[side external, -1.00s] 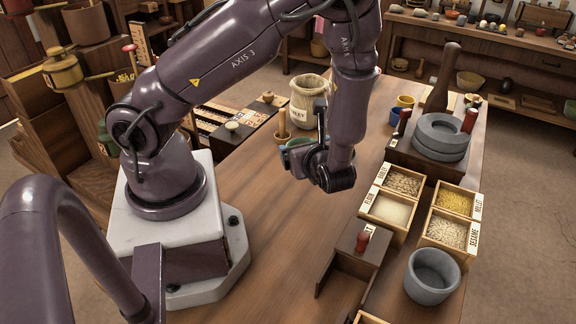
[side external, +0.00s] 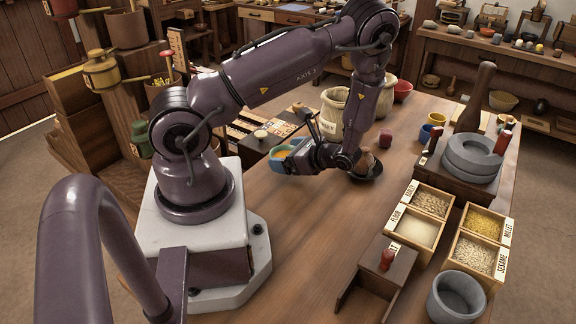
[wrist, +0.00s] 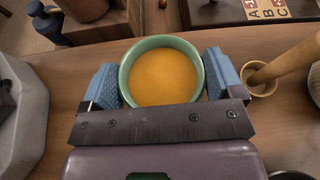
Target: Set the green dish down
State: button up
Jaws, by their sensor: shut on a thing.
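The green dish (wrist: 124,75) holds something orange and smooth, seen from above in the wrist view. My gripper (wrist: 163,80) is shut on it, with a blue pad against each side of its rim. In the side view the dish (side external: 281,163) is at the left end of my gripper (side external: 292,156), low over the wooden table (side external: 300,222), near its far left edge. It looks level. I cannot tell whether its underside touches the table.
A small wooden mortar with a pestle (wrist: 290,64) stands close right of the dish in the wrist view. A dark bowl (side external: 372,176) is right of my gripper.

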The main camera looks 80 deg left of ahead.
jog(key=shift+f, duration=1.55)
jog(key=shift+f, duration=0.1)
jog(key=o, duration=0.8)
